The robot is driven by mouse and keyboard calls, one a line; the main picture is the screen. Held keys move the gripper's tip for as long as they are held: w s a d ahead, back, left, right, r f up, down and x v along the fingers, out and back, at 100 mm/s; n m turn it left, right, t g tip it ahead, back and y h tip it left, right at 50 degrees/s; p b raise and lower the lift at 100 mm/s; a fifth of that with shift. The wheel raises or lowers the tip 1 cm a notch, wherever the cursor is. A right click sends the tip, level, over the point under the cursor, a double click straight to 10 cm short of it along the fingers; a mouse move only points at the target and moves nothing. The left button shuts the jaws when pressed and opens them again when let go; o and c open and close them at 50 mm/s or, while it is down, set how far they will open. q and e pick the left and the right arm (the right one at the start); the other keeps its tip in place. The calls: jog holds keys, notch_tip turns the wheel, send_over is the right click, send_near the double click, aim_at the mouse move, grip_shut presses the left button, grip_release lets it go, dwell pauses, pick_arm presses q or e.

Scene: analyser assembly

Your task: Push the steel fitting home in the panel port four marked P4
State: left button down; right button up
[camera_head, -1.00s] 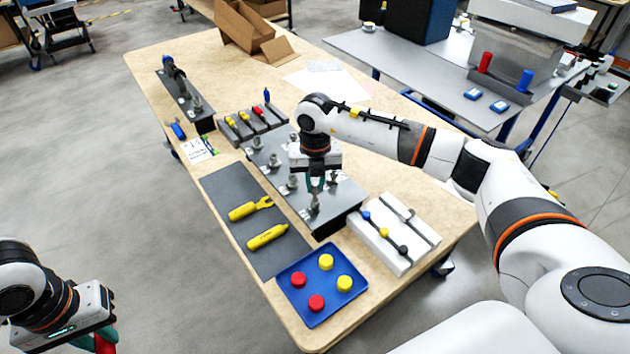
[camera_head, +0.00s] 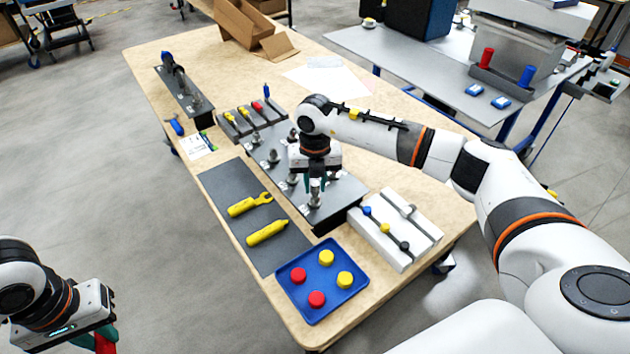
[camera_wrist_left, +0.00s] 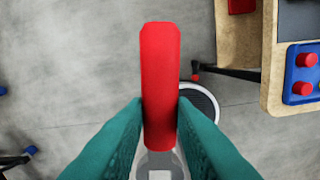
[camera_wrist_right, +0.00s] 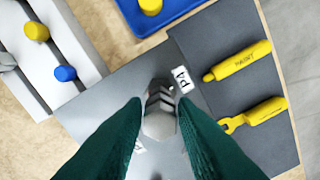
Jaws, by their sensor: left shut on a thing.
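The grey panel (camera_head: 330,211) lies on the table with several steel fittings standing in it. A steel fitting (camera_wrist_right: 160,112) stands next to the label P4 (camera_wrist_right: 181,78) at the panel's near end; it also shows in the head view (camera_head: 316,194). My right gripper (camera_wrist_right: 159,103) is above it, its green fingers apart on either side of the fitting's top. The fitting's lower part and its seating depth are hidden. My left gripper (camera_wrist_left: 160,105) is shut on a red object (camera_wrist_left: 160,70), off the table over the floor at lower left.
A blue tray (camera_head: 290,300) with red and yellow caps and a dark mat (camera_head: 225,185) with yellow tools lie near the panel. A white slotted block (camera_head: 400,232) stands to its right. A tool rack (camera_head: 250,128) stands behind.

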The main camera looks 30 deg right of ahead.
jog(key=o, duration=0.4)
jog(key=shift+c, duration=0.2)
jog(key=shift+r, duration=0.15)
pick_arm(q)
jog(key=shift+f+b, duration=0.9)
jog(key=shift+b, duration=0.05)
pick_arm(e)
notch_tip(320, 180, up, 12)
